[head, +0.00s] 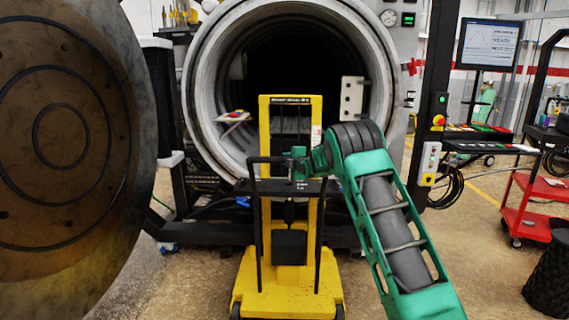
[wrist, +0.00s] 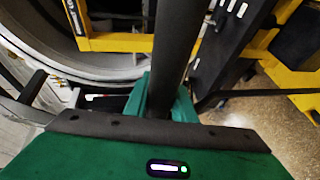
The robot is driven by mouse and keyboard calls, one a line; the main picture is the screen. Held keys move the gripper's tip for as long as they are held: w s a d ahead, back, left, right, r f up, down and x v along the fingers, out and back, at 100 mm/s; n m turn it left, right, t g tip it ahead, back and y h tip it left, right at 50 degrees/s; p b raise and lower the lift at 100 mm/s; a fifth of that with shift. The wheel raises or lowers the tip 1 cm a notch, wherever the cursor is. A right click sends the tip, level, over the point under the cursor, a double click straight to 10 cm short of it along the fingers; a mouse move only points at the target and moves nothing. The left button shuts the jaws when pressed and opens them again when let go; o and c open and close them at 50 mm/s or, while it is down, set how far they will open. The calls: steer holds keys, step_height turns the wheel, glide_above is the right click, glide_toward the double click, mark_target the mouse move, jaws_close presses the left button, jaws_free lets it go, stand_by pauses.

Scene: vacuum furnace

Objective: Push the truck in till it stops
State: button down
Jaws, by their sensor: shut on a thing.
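The truck is a yellow lift truck (head: 290,288) with an upright mast, a black push handle and a low base. It stands on the floor in front of the round open mouth of the furnace (head: 203,75). My gripper (head: 299,155) is at the truck's handle (head: 265,159), on its near side. In the wrist view my green gripper (wrist: 168,98) is shut around the dark handle bar (wrist: 185,40). The yellow mast frame (wrist: 125,42) shows beyond it. The mast and my arm partly hide the furnace mouth, and where the truck's front meets the furnace is hidden.
The big round furnace door (head: 60,150) stands swung open at the left, close to the truck. A black post with a control box (head: 429,163) stands right of the mouth. A red cart (head: 527,205) and a black ribbed bin (head: 552,275) are at the right. Floor between is clear.

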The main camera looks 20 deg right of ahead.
steer(key=shift+w+a, duration=0.25)
steer(key=shift+a, duration=0.45)
steer(key=shift+r, duration=0.1)
steer(key=c, duration=1.5)
jaws_free()
steer(key=shift+w+f, duration=0.8)
steer(key=shift+f, duration=0.05)
steer(key=shift+s+d+r, duration=0.35)
steer(key=shift+s+r, duration=0.1)
steer(key=shift+r, duration=0.1)
steer(key=s, duration=0.3)
steer(key=s+r, duration=0.1)
steer(key=s, duration=0.6)
steer(key=shift+s+d+r, duration=0.25)
steer(key=shift+r, duration=0.1)
